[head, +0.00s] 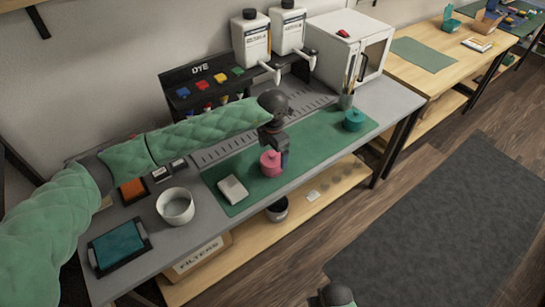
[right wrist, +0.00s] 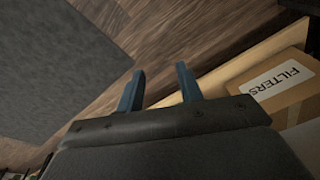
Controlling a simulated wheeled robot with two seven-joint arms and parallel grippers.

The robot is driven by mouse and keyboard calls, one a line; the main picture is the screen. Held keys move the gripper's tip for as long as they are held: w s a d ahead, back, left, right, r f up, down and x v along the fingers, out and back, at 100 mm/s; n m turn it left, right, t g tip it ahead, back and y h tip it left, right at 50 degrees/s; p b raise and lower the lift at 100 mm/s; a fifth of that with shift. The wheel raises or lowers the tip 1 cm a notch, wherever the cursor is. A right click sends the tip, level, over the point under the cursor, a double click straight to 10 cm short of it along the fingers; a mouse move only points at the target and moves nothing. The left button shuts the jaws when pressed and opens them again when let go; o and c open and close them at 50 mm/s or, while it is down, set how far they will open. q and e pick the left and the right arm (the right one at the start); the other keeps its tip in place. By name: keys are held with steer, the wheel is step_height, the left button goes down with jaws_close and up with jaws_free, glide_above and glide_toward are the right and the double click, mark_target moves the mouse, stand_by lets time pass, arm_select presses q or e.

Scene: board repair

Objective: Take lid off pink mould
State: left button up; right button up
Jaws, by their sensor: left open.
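The pink mould (head: 271,164) stands upright on the green mat (head: 228,199), with a small knob on top that looks like its lid. My left gripper (head: 277,157) is right at the mould's top, reaching down from above. Its jaws are open, and I cannot tell whether they touch the lid. My right gripper (right wrist: 160,88) shows in the right wrist view with two blue fingers apart and nothing between them, over the floor.
A teal mould (head: 354,120) stands at the mat's right end. A folded pale cloth (head: 232,189) and a white bowl (head: 175,206) are left of the pink mould. A FILTERS box (head: 200,257) sits on the lower shelf. White bottles (head: 251,40) stand behind.

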arm_select(q)
steer(key=shift+f+p, duration=0.4)
steer(key=shift+f, duration=0.95)
steer(key=c, duration=1)
arm_select(e)
steer(key=f, duration=0.4)
steer(key=shift+s+d+f, duration=0.15)
steer(key=shift+s+f, duration=0.15)
steer(key=shift+s, duration=0.05)
